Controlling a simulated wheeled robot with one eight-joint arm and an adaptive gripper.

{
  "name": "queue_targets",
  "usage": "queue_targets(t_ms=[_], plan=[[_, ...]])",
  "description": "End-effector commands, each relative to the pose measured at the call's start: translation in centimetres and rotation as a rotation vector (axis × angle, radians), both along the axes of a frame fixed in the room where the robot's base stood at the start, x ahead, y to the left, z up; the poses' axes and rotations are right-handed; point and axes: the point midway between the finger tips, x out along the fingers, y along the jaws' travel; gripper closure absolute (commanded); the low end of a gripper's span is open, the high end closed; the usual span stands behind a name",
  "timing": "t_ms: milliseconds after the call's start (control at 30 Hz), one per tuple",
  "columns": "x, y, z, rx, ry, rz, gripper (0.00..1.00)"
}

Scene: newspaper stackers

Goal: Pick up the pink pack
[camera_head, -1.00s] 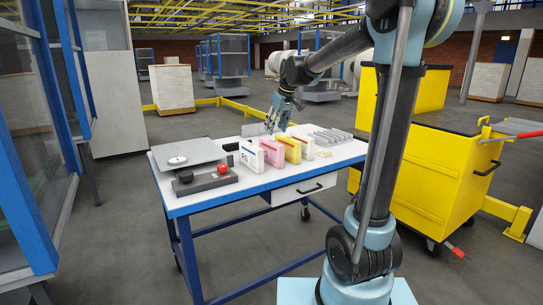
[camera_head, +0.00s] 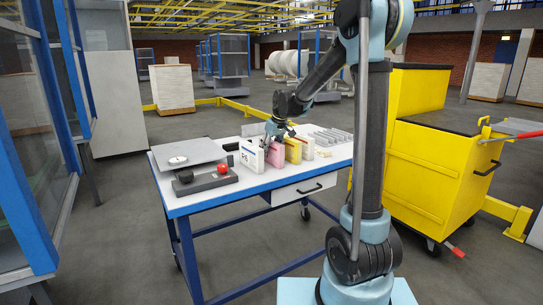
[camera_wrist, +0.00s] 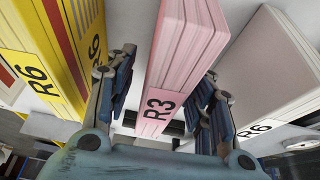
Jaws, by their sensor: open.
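The pink pack (camera_head: 276,156) stands upright on the table in a row of packs, between a white pack and a yellow pack. In the wrist view the pink pack (camera_wrist: 186,55) bears the label R3 and lies between my two open fingers. My gripper (camera_head: 276,130) is at the top of the pink pack in the head view. In the wrist view my gripper (camera_wrist: 166,72) has one finger on each side of the pack, with a gap visible on the left. Whether the right finger touches it I cannot tell.
A white pack (camera_head: 251,158) stands close on the left, a yellow pack (camera_head: 293,151) and another pale pack (camera_head: 307,147) on the right. A scale (camera_head: 178,161) with a red knob is at the table's left. Grey ridged racks (camera_head: 333,137) lie at the right. A yellow cart (camera_head: 432,170) stands beyond.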

Motion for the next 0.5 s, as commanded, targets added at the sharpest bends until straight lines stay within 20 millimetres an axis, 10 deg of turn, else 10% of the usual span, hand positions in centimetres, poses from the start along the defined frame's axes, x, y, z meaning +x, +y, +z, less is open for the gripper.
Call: queue_targets(t_ms=[500], plan=[[0.6,0.5,-2.0,0.0,0.0,0.0,0.52]])
